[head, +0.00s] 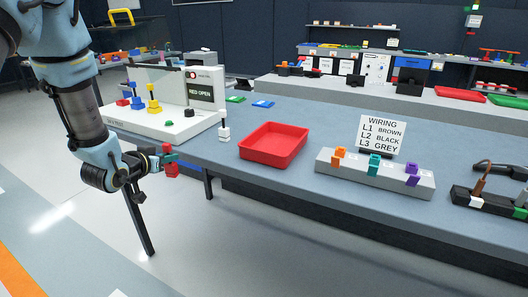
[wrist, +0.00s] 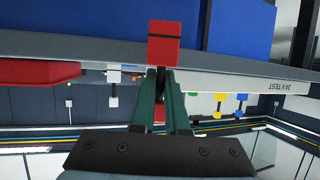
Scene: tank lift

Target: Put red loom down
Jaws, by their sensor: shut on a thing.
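My gripper (head: 167,157) is shut on the red loom (head: 171,170), a small red block. It holds the loom in the air in front of the table's near edge, to the left of the red tray. In the wrist view, which looks upside down, the green fingers (wrist: 161,82) grip the red loom (wrist: 164,48), which sticks out beyond their tips. A narrow dark band crosses the loom. The red tray (head: 266,158) on the table looks empty; part of it shows in the wrist view (wrist: 38,72).
The white test unit (head: 150,122) with red, blue and yellow pieces and a "RED OPEN" display stands left. A white connector (head: 224,131) stands beside the tray. A grey block (head: 335,168) holds orange, teal and purple pieces before the wiring sign (head: 383,135). Bare tabletop lies around the tray.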

